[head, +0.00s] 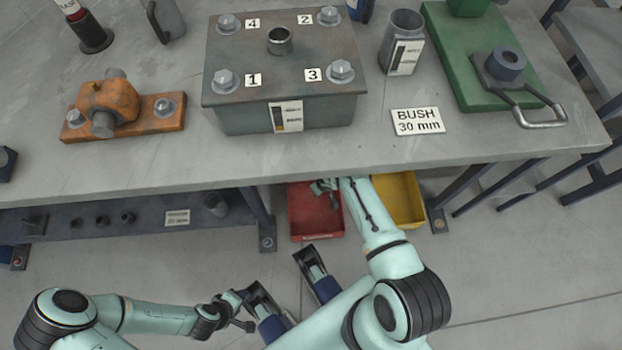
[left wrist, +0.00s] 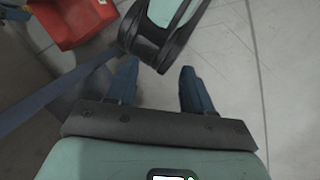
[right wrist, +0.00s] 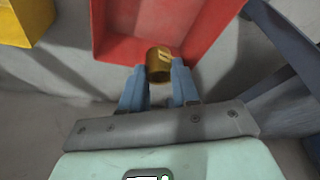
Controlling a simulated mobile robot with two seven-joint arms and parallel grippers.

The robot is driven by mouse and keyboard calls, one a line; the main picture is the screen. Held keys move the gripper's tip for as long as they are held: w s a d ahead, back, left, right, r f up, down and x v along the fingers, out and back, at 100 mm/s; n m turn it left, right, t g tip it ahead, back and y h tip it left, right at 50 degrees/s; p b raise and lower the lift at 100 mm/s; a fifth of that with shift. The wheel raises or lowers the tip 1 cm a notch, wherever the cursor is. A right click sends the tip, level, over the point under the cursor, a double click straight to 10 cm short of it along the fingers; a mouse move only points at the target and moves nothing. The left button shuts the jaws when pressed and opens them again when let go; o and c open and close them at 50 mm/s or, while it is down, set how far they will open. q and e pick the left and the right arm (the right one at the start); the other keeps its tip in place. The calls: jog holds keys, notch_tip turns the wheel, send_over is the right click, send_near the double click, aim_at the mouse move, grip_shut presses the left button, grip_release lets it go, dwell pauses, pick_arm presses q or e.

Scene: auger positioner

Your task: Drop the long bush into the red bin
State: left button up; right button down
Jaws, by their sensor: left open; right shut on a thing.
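A brass-coloured bush (right wrist: 158,65) is held between the fingers of my right gripper (right wrist: 160,78). In the right wrist view it shows against the red bin (right wrist: 112,45), at the bin's near side. I cannot tell the exact height over the bin. In the head view the red bin (head: 315,237) sits under the table's front edge, with my right gripper (head: 325,188) over its back part; the bush cannot be made out there. My left gripper (head: 280,274) is open and empty, low in front of the table; its fingers stand apart in the left wrist view (left wrist: 160,88).
A yellow bin (head: 411,207) stands right of the red bin. The table (head: 350,160) overhangs both, carrying a bolted grey box (head: 245,118), an orange bracket (head: 108,103), a green plate (head: 455,60) and a BUSH 30 mm card (head: 417,121). A low shelf (head: 140,236) lies left.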

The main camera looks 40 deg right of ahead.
jog(key=shift+s+f+b, duration=0.15)
jog(key=shift+f+b, duration=0.2)
jog(key=shift+f, duration=0.3)
notch_tip(320, 180, down, 4)
jog(key=shift+r+b, duration=0.25)
jog(key=shift+b, duration=0.85)
pick_arm(q)
jog(key=w+a+f+t+y, duration=0.1)
jog(key=w+a+f, duration=0.1)
jog(key=w+f, duration=0.2)
jog(key=shift+w+a+t+b, duration=0.3)
jog(key=shift+w+a, duration=0.05)
jog(key=shift+w, duration=0.4)
pick_arm(e)
jog(key=shift+f, duration=0.45)
jog(key=c, duration=0.8)
grip_release()
jog(key=shift+o, duration=0.2)
